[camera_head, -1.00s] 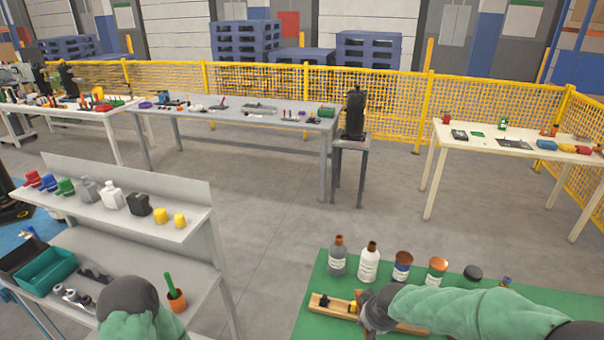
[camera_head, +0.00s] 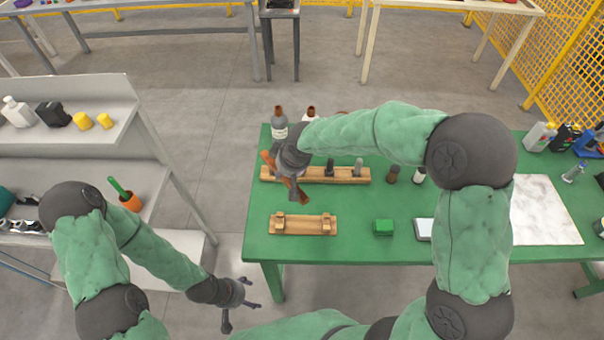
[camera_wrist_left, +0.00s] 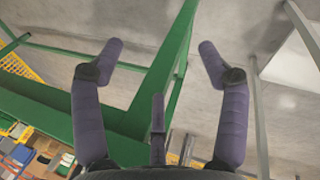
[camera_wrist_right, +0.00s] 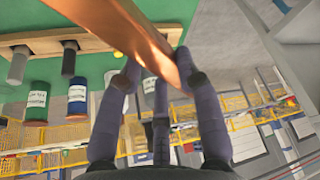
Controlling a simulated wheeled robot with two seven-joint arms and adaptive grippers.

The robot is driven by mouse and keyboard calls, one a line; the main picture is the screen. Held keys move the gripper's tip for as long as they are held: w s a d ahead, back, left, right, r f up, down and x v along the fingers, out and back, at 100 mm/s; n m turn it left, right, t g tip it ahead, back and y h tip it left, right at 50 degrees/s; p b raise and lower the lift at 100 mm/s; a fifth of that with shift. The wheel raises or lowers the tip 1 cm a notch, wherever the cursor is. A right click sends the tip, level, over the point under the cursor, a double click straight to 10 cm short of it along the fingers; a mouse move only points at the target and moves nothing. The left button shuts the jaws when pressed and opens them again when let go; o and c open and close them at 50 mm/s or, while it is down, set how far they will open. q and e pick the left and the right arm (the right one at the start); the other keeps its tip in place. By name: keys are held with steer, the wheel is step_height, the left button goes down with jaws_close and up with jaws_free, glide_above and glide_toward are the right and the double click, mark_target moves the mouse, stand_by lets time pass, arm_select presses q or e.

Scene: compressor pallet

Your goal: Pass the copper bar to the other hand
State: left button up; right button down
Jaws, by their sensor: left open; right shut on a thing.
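The copper bar (camera_wrist_right: 132,38) is between the fingers of my right gripper (camera_wrist_right: 156,78), which is shut on it. In the head view the bar (camera_head: 269,160) shows at my right gripper (camera_head: 285,175), above the left part of the green table, and my gripper hides part of it. My left gripper (camera_head: 248,293) is open and empty, low in front of the table's left end. The two grippers are well apart.
The green table (camera_head: 350,255) carries a long wooden rack (camera_head: 345,175), a small wooden stand (camera_head: 303,224), a green block (camera_head: 383,227) and several bottles. A grey shelf bench (camera_head: 60,160) stands at left. Open floor (camera_head: 205,120) lies between them.

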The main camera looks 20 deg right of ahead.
arm_select(q)
steer(key=shift+c, duration=1.2)
steer(key=w+a+r+m+g, duration=0.25)
steer(key=w+r+m, duration=0.85)
steer(key=w+r, duration=0.8)
steer(key=w+d+r+m+t+y, duration=0.1)
steer(key=w+d+r+m, duration=0.25)
steer(key=r+m, duration=0.35)
steer(key=w+d+r+m+y, duration=0.2)
steer(key=w+d+r+m, duration=0.15)
steer(key=r+m, duration=0.35)
steer(key=w+d+r+m+t+y, duration=0.1)
steer(key=w+d+r+m, duration=0.1)
steer(key=w+r+m, duration=0.5)
step_height(320, 180, down, 10)
steer(key=s+n, duration=0.1)
steer(key=s, duration=0.1)
steer(key=shift+d+n, duration=0.15)
steer(key=shift+n, duration=0.15)
arm_select(e)
steer(key=w+a+r+n+y, duration=0.1)
steer(key=w+a+r+n, duration=0.1)
steer(key=a, duration=0.5)
steer(key=shift+r+n+g, duration=0.35)
steer(key=shift+n+g, duration=0.05)
steer(key=shift+n, duration=0.5)
steer(key=shift+w+a, duration=0.1)
